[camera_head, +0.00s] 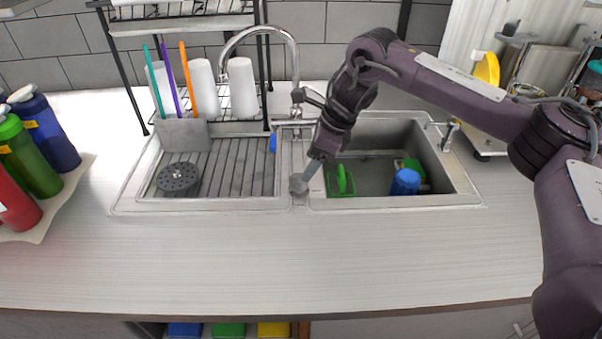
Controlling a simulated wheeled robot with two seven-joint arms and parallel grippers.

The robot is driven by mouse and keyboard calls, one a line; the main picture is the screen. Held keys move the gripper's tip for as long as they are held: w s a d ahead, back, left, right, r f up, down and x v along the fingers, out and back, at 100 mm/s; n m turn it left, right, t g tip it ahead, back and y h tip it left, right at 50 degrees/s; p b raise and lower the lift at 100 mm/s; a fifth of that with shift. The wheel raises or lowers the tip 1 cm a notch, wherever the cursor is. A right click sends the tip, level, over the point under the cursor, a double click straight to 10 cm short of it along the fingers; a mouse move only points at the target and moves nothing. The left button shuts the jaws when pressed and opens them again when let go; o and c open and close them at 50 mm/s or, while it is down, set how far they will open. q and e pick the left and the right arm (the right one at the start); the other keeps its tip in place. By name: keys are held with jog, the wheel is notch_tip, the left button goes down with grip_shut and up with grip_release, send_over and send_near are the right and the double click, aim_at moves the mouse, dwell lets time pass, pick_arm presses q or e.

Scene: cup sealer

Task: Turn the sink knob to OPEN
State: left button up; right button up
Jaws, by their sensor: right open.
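The sink (130,196) is set in the counter, with a ribbed drainboard on the left and a basin on the right. A tall chrome faucet (295,65) rises behind the divider between them and arches left. Its lower part, near my wrist, is partly crowded by a dark part of my arm. I cannot clearly tell which fitting is the knob, or read any OPEN mark. My right gripper (305,178) points down and left over the divider at the basin's left front corner. Its fingers look empty; contact with the sink cannot be told. My left gripper is out of view.
A green-handled brush (342,179) and a blue cup (405,182) are in the basin. A dish rack (190,24) with white cups stands behind. Colored bottles (47,133) stand at left. The front counter (270,255) is clear.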

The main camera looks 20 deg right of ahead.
aim_at(299, 184)
jog(key=p+x, duration=0.1)
jog(key=x, duration=0.5)
jog(key=c, duration=1)
